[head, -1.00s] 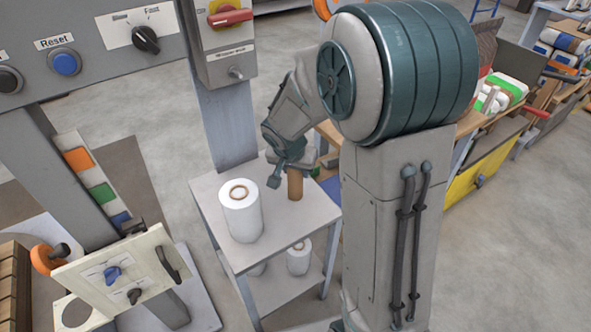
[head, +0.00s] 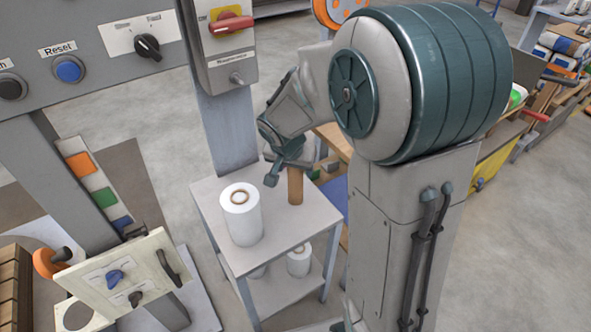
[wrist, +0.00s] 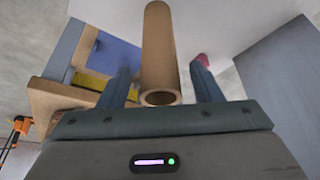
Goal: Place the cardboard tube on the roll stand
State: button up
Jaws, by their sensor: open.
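The brown cardboard tube (head: 295,188) stands upright on the top of the grey roll stand (head: 222,192), toward its back right side. A large white roll (head: 240,217) stands beside it on the same top, to the left. My gripper (head: 284,172) is just above and beside the tube's upper end in the head view. In the wrist view, the tube (wrist: 160,52) lies between the two spread fingers of my gripper (wrist: 163,85), with space on both sides. The fingers are open. In the head view they are partly hidden behind my wrist.
A smaller white roll (head: 299,260) stands on the stand's lower shelf. A control panel (head: 115,275) and a grey post (head: 223,130) stand left of and behind the stand. A wooden bench (head: 332,140) is behind it on the right.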

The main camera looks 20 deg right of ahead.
jog(key=p+v, duration=0.1)
jog(key=v, duration=0.7)
jog(key=s+d+n+g+y, duration=0.2)
jog(key=s+n, duration=0.4)
jog(key=s, duration=1.1)
jog(key=shift+d, duration=0.2)
